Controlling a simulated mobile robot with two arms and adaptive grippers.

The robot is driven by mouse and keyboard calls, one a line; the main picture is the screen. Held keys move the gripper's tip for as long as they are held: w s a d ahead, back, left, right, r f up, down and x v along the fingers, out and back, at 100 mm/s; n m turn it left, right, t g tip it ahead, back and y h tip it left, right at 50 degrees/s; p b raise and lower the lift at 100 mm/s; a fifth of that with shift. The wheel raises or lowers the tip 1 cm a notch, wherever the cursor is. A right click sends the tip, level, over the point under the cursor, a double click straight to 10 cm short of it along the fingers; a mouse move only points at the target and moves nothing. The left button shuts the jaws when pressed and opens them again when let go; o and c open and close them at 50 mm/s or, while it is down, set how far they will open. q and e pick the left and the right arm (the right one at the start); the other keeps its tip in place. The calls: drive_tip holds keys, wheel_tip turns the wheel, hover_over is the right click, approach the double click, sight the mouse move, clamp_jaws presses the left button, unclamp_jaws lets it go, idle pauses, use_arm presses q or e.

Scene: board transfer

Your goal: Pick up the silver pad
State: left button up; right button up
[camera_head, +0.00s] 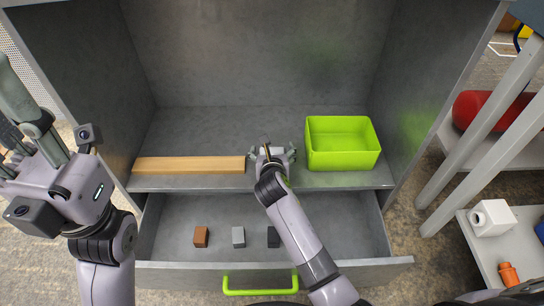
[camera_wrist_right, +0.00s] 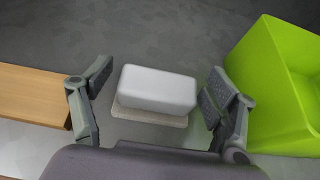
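A pale silver-white block (camera_wrist_right: 158,88) lies on a thin light grey pad (camera_wrist_right: 150,116) on the shelf in the right wrist view. In the head view the block (camera_head: 271,151) is partly hidden by my right gripper (camera_head: 272,153). The right gripper (camera_wrist_right: 159,84) is open, with one finger on each side of the block and visible gaps between them. A silver-grey block (camera_head: 238,237) lies in the open drawer, between a brown block (camera_head: 201,237) and a dark block (camera_head: 273,237). My left gripper (camera_head: 20,125) is open and empty at the far left.
A wooden board (camera_head: 190,164) lies left of the right gripper, and a green bin (camera_head: 343,160) stands to its right. The drawer (camera_head: 170,270) with a green handle (camera_head: 260,291) is open below. The shelf behind is clear. A side rack (camera_head: 448,150) stands at the right.

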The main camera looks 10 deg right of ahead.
drive_tip(key=c, duration=1)
